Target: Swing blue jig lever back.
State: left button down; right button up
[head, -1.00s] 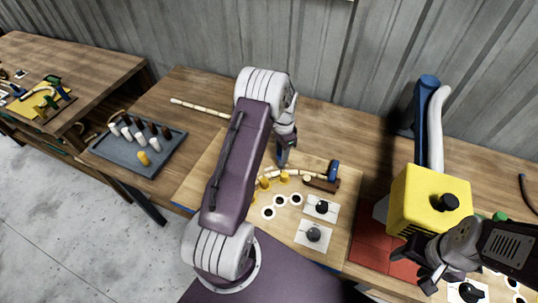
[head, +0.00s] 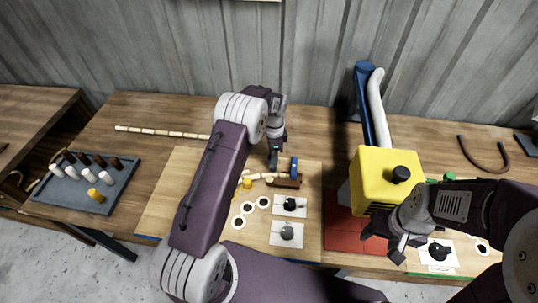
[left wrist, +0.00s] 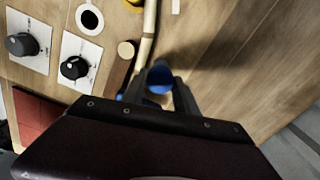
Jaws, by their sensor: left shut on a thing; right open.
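My left gripper (head: 273,163) is at the bending jig on the wooden board. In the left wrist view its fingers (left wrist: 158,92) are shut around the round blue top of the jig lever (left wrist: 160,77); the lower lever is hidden. In the head view another blue part (head: 294,167) stands just right of the gripper, by the brown block (head: 286,183). A pale rattan strip (head: 262,177) runs along the jig beside yellow pegs (head: 247,184). It also shows in the left wrist view (left wrist: 146,45). My right gripper (head: 395,243) is open and empty, below the yellow box.
The yellow box (head: 382,178) with a black knob stands right, near a blue post (head: 362,95) and white tube. Black knobs on white plates (head: 290,206) lie at the board's front. A grey peg tray (head: 72,192) is left. A long rattan piece (head: 160,132) lies behind.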

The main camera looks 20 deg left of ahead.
pick_arm(q)
jog(key=shift+w+d+r, duration=0.1)
jog(key=shift+w, duration=0.05)
jog(key=c, duration=0.9)
grip_release()
jog(key=shift+c, duration=0.2)
jog(key=shift+d, duration=0.15)
notch_tip(320, 180, up, 9)
jog(key=shift+b, duration=0.85)
